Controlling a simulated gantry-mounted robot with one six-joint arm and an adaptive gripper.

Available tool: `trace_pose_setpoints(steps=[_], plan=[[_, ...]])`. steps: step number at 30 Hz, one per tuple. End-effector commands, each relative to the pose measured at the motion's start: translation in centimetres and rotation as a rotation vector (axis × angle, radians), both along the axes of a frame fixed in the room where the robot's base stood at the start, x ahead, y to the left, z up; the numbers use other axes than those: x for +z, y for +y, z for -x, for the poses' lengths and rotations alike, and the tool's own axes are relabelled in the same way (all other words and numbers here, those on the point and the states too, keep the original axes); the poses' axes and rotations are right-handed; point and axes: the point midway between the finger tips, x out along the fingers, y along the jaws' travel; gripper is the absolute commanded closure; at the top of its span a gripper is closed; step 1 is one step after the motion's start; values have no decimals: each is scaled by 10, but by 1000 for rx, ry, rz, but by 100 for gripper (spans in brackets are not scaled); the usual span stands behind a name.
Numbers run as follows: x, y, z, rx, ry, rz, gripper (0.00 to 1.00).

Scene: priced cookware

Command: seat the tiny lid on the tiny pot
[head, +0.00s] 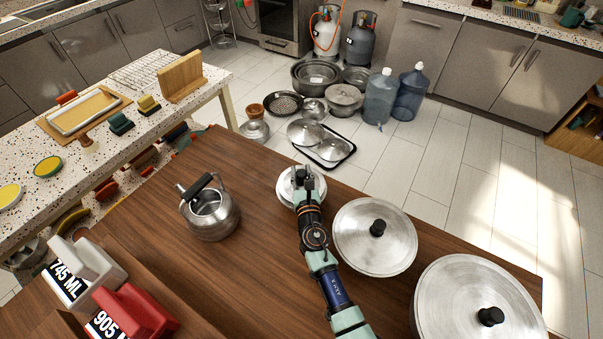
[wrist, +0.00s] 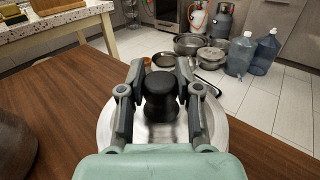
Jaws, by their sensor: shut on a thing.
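The tiny lid (head: 285,189) is a round silver disc on the far side of the wooden table. In the wrist view the lid (wrist: 222,128) lies below my gripper, with its black knob (wrist: 160,97) between the two fingers. My gripper (head: 303,178) is shut on that knob; it also shows in the wrist view (wrist: 160,70). The gripper and arm cover part of the lid in the head view. I cannot make out the tiny pot separately, nor tell whether the lid rests on it.
A medium lidded pot (head: 374,250) and a large lidded pot (head: 470,300) stand to the right. A steel kettle (head: 210,212) stands to the left. White (head: 88,268) and red (head: 135,315) volume tags are at front left. Bare wood (head: 262,255) lies between kettle and arm.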

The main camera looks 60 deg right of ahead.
Motion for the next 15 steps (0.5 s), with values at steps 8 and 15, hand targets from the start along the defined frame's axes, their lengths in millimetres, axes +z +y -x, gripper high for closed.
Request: trace_pose_setpoints(steps=[8, 15], plan=[[-5, 0, 0, 0, 0, 0, 100], [-17, 0, 0, 0, 0, 0, 100]])
